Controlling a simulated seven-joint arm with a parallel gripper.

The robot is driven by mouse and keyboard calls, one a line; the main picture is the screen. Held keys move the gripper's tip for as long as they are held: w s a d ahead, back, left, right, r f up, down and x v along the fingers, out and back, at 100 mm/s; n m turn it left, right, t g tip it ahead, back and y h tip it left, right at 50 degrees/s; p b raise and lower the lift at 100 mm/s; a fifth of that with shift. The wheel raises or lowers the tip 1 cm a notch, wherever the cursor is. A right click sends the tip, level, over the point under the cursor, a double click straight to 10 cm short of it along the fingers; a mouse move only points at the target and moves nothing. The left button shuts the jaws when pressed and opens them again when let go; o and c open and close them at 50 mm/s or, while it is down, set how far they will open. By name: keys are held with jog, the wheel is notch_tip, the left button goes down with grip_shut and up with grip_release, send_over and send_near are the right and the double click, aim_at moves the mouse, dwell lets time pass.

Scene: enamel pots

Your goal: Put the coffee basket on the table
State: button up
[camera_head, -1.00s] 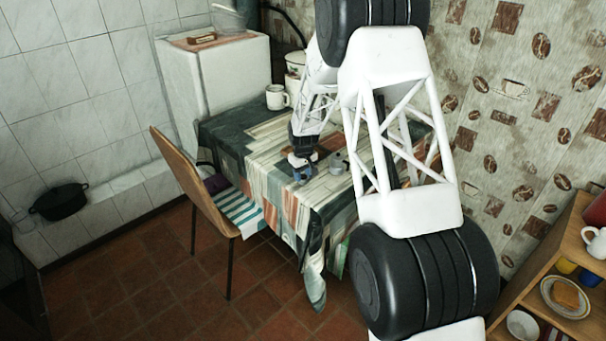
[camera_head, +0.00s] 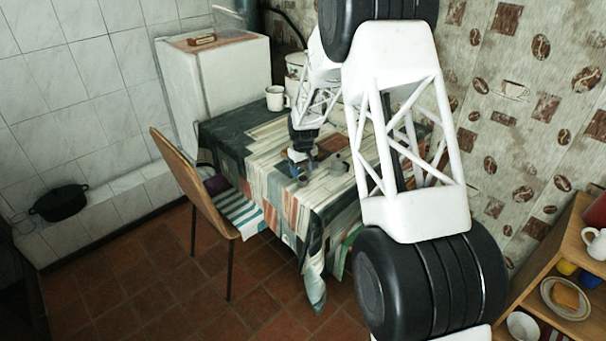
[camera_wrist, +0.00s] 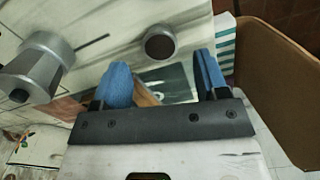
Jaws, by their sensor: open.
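The coffee basket (camera_wrist: 160,43), a small dark round cup, is on the table (camera_wrist: 105,20) just beyond my fingertips in the wrist view. It also shows as a small dark shape (camera_head: 303,180) in the head view. My gripper (camera_wrist: 163,78) has its two blue fingers spread apart with nothing held between them. In the head view my gripper (camera_head: 299,157) is low over the table, a little behind the basket and apart from it. A grey metal moka pot part (camera_wrist: 38,65) with a dark handle stands on the table to the left; it also shows in the head view (camera_head: 338,163).
A white mug (camera_head: 276,98) stands at the table's back left. A wooden chair (camera_head: 190,180) with a striped seat is at the table's left side; its back (camera_wrist: 275,85) also shows in the wrist view. The front part of the patterned tablecloth is clear.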

aim_at(303, 179)
notch_tip(303, 179, up, 9)
jog(key=shift+r, duration=0.15)
dwell(0.4)
dwell(0.4)
dwell(0.3)
jog(key=s+d+r+m, duration=0.1)
jog(key=s+d+r, duration=0.3)
jog(key=s+r, duration=0.4)
jog(key=s+d+r+m+t, duration=0.1)
jog(key=s+d+r, duration=0.45)
jog(key=s, duration=0.35)
jog(key=s+d+r+m, duration=0.1)
jog(key=s+d+r, duration=0.3)
jog(key=s+r, duration=0.45)
jog(key=s+d+m, duration=0.2)
jog(key=s+d, duration=0.1)
jog(key=s, duration=1.3)
jog(key=s+d+m+t, duration=0.1)
jog(key=s+d, duration=0.3)
jog(key=s, duration=1.3)
jog(key=shift+m+t, duration=0.3)
jog(key=shift+m, duration=0.2)
